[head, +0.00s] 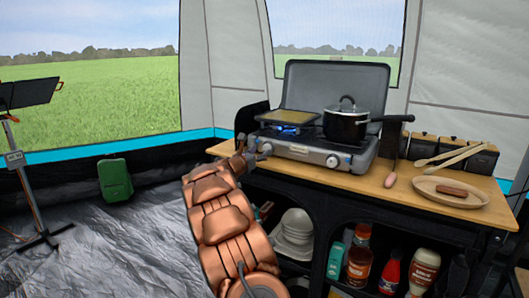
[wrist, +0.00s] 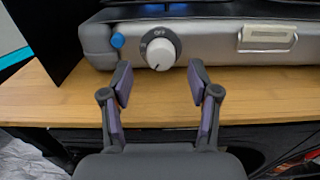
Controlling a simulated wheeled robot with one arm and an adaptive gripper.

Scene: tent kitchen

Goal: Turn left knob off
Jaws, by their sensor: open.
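The grey camping stove (head: 300,147) stands on the wooden counter with its lid up. Blue flame (head: 287,129) burns at its left burner, under a flat square pan (head: 288,117). In the head view my gripper (head: 247,150) is at the stove's front left corner, beside the left knob (head: 266,148).
A black pot (head: 345,125) sits on the right burner, above the right knob (head: 332,161). A blue button (wrist: 118,40) is left of the left knob, and a metal latch (wrist: 267,37) is to the right. A plate (head: 435,194) lies at the counter's right. Bottles and bowls fill the shelves below.

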